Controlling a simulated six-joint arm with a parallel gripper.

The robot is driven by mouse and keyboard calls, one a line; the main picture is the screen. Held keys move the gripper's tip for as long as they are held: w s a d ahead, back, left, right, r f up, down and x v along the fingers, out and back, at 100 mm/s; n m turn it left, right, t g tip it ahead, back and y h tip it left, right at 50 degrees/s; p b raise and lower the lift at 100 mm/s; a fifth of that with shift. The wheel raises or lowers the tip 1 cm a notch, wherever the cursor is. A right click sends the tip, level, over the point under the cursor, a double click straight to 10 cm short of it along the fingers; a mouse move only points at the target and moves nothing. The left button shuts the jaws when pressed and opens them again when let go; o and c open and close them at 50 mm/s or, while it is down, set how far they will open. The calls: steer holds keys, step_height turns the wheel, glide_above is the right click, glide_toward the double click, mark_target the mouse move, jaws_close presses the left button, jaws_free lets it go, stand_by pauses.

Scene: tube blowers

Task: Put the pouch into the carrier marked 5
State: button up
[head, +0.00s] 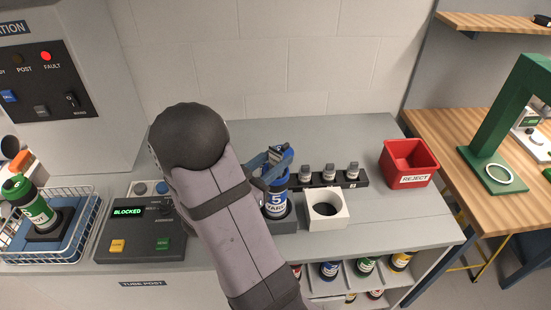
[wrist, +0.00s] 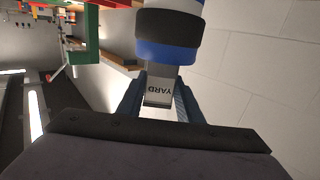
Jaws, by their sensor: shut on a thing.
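The carrier marked 5 (head: 276,200) is a blue cylinder with a white label reading 5 YARD. It stands upright in a dark grey holder on the bench. My gripper (head: 268,166) is at the top of this carrier, partly hidden by my arm. The blue and black rim of the carrier (wrist: 168,48) is right at the pouch's end. I cannot tell how far the pouch is inside.
A white block with a round hole (head: 327,221) stands right of the carrier. Behind it is a black rack (head: 319,183) with three small grey-topped items. A red REJECT bin (head: 408,162) is farther right.

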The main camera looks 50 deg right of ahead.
steer(key=shift+f, duration=0.25)
steer(key=o, duration=1.1)
steer(key=shift+a, duration=0.1)
steer(key=shift+w+a+b, duration=0.1)
steer(key=shift+a+b, duration=0.35)
steer(key=shift+a, duration=0.15)
steer(key=shift+a+r+b, duration=0.2)
steer(key=shift+a+b, duration=0.65)
steer(key=shift+a, duration=2.1)
